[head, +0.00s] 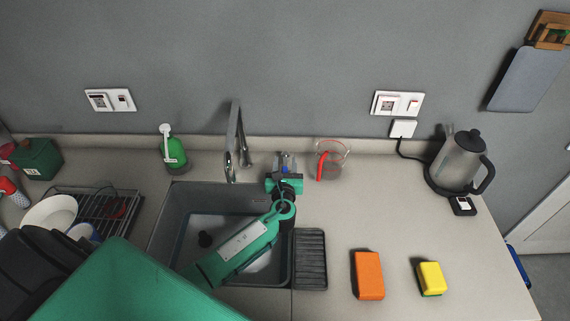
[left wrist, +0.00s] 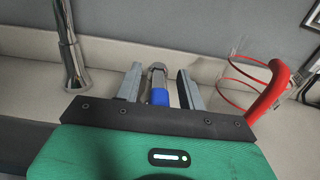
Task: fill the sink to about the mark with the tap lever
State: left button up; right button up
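The grey sink (head: 170,222) is set in the worktop, with a dark round drain or plug (head: 205,239) inside. I cannot make out a mark or a water level. The steel tap (head: 234,135) stands behind the sink; its spout also shows at the left of the left wrist view (left wrist: 70,50). A short steel lever with a blue part (left wrist: 159,88) stands right of the spout. My left gripper (head: 286,165) reaches across the sink to it. In the left wrist view its two fingers (left wrist: 159,85) are open, one on each side of the lever, with gaps showing. My right gripper is not in view.
A clear jug with a red handle (head: 332,160) stands close right of my left gripper. A green soap bottle (head: 173,152) is behind the sink's left. A dish rack (head: 105,207), orange block (head: 368,275), yellow sponge (head: 431,277) and kettle (head: 460,160) stand around. The worktop's middle right is clear.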

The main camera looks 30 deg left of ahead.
pick_arm(q)
grip_shut()
jog(key=shift+d, duration=0.1)
jog(key=shift+w+d+n+g+y, duration=0.15)
jog(key=shift+n+g+y, duration=0.2)
jog(key=shift+y, duration=0.25)
jog(key=shift+w+d+n+g+y+b, duration=0.15)
jog(key=shift+d+n+g+y+b, duration=0.15)
jog(key=shift+n+g+y, duration=0.35)
jog(key=shift+w+d+n+g+y+b, duration=0.15)
jog(key=shift+n+g+y+b, duration=0.25)
jog(key=shift+n+y, duration=0.35)
grip_release()
